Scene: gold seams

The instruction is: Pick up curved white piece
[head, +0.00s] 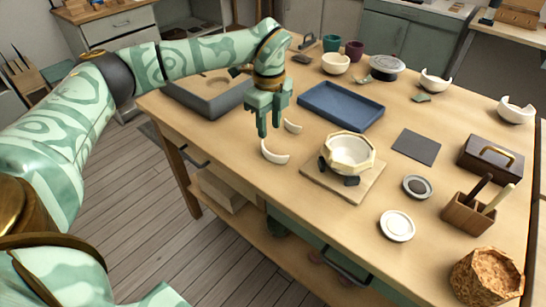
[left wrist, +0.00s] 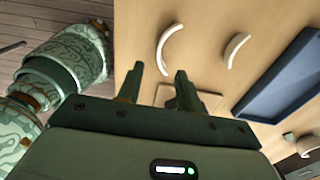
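Two curved white pieces lie on the wooden table. The larger curved white piece (head: 274,155) is nearer the table's front edge; it also shows in the left wrist view (left wrist: 166,48). The smaller curved white piece (head: 292,127) lies behind it and shows in the left wrist view (left wrist: 234,50). My left gripper (head: 269,128) points down above the table beside both pieces, apart from them. In the left wrist view its two fingers (left wrist: 160,70) stand apart with nothing between them. My right gripper is in neither view.
A cream bowl (head: 361,156) sits in dark clamps on a wooden board (head: 320,180) right of the pieces. A blue tray (head: 341,107) lies behind them, a grey box (head: 205,99) to the left. Bare table surrounds the pieces.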

